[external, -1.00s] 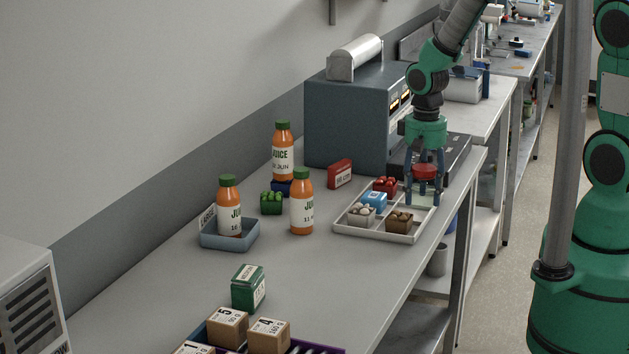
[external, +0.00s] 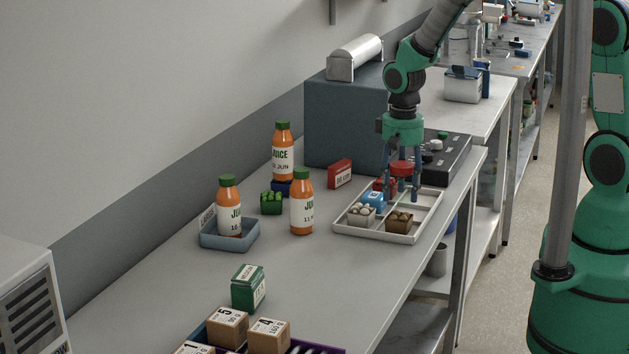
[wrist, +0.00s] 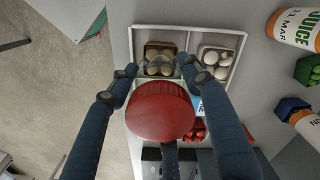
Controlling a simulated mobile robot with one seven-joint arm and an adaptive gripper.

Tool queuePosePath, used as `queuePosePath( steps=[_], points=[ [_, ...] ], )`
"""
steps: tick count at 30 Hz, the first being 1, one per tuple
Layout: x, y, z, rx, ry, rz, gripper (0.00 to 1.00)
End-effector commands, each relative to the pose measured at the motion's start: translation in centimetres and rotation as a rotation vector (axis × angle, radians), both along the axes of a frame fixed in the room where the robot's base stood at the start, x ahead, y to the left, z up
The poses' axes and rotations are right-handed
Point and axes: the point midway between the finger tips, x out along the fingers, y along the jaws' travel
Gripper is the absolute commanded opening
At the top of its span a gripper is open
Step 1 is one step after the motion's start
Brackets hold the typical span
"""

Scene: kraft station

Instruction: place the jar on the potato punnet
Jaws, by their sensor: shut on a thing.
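My gripper (external: 402,192) is shut on a jar with a red lid (external: 402,168) and a clear body, held upright above the tray. In the wrist view the red lid (wrist: 160,110) fills the middle between my blue fingers. The potato punnet (external: 399,226) is a brown box of potatoes in the front right compartment of the tray. In external view the jar is behind and above it. In the wrist view the potato punnet (wrist: 152,48) shows just beyond the jar, partly covered by its clear body. I cannot tell the exact gap between them.
The white divided tray (external: 376,238) also holds a white punnet (external: 361,217), a blue box (external: 374,200) and a red punnet, partly hidden. Juice bottles (external: 302,205), a red box (external: 340,173) and a green punnet stand to the left. A dark machine (external: 345,125) stands behind.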

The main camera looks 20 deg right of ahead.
Motion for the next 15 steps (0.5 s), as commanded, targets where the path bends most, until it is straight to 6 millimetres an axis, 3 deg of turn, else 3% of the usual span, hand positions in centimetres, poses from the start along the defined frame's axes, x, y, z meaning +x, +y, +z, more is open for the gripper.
queuePosePath(
  steps=[7, 15],
  points=[
    [-0.1, 0.0, -2.6, -0.001, 0.002, 0.0, 0.17],
    [0.0, 0.0, -3.0, 0.0, 0.0, 0.0, 0.17]
  ],
)
